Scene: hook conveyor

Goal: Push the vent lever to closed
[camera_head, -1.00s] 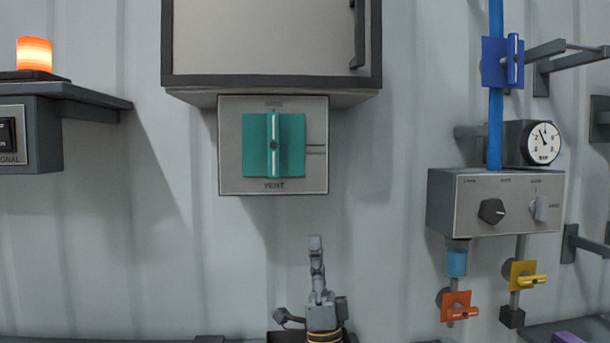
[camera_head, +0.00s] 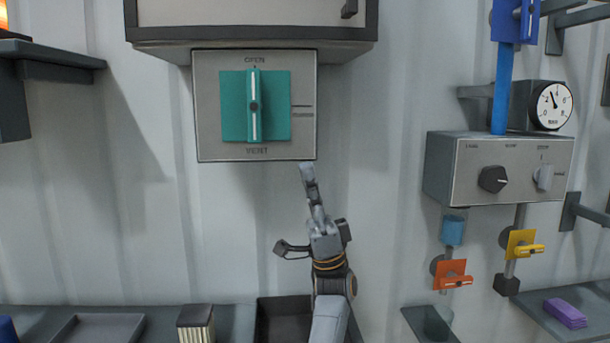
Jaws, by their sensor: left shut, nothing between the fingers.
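The vent lever (camera_head: 254,105) is a teal handle with a white stripe on a teal plate, standing upright and pointing at the OPEN label. It sits on the grey vent panel (camera_head: 208,130) on the wall, with line marks at its right side and the word VENT below. My left gripper (camera_head: 307,170) is shut and empty, with its fingers pointing up. In the picture its tips lie just below the panel's lower right corner, below and right of the lever; they appear apart from the lever. My right gripper is not in view.
A grey cabinet (camera_head: 250,35) juts out above the panel. To the right are a control box (camera_head: 437,170) with knobs, a gauge (camera_head: 553,105), a blue pipe (camera_head: 502,90) and coloured valves. Below is a shelf with a tray (camera_head: 95,330) and a dark bin (camera_head: 285,305).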

